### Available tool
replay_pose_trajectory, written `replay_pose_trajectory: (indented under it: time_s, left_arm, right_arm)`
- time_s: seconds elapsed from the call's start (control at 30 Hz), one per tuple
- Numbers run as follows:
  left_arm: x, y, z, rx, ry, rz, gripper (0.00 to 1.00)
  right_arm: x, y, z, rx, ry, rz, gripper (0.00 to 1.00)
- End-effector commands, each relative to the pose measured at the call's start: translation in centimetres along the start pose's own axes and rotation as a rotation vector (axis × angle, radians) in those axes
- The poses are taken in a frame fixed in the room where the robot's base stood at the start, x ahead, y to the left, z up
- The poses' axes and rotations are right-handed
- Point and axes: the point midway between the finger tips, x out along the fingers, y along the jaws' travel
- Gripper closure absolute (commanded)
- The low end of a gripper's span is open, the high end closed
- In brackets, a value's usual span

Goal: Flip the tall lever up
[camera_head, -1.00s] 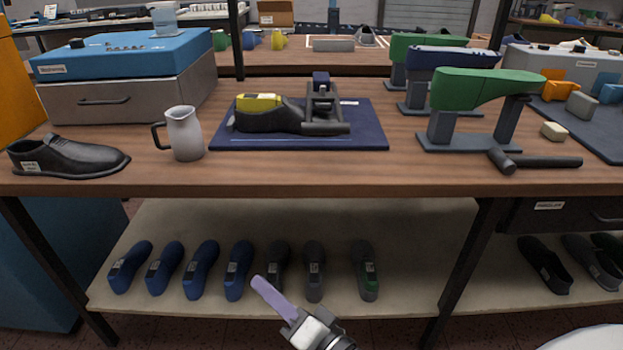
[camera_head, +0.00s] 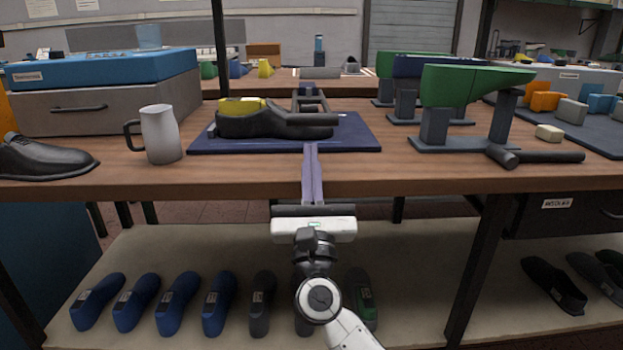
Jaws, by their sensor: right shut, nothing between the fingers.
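A dark clamp device (camera_head: 309,102) stands on the navy mat (camera_head: 360,135), with an upright frame. A dark bar, seemingly the lever (camera_head: 318,119), lies about level and points right from the device. A black shoe form (camera_head: 240,123) with a yellow top (camera_head: 241,105) sits at its left. My right gripper (camera_head: 311,148) shows in front of the mat, its lavender fingers together, pointing away from me and holding nothing. Its tips appear just below the bar; I see no contact. My left gripper is not in view.
A white jug (camera_head: 160,135) and a black shoe (camera_head: 45,158) stand left. A green shoe-last stand (camera_head: 470,88) and a dark hammer (camera_head: 535,156) lie right. Bare wooden tabletop (camera_head: 390,175) runs along the front edge. Several shoe lasts rest on the shelf (camera_head: 420,255) below.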

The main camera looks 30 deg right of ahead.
Motion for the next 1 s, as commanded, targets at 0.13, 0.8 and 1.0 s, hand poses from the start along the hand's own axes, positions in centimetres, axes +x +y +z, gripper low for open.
replay_pose_trajectory:
  time_s: [0.13, 0.8, 1.0]
  left_arm:
    - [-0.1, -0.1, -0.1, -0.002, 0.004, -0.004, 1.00]
    - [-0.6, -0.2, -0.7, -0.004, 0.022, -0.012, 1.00]
    - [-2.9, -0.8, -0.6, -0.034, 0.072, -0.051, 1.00]
  right_arm:
    - [2.1, 0.0, 0.0, -0.002, -0.001, -0.001, 1.00]
    - [3.4, 0.1, 0.3, 0.000, 0.008, 0.002, 1.00]
    - [4.2, 0.9, 1.8, 0.006, 0.040, 0.011, 1.00]
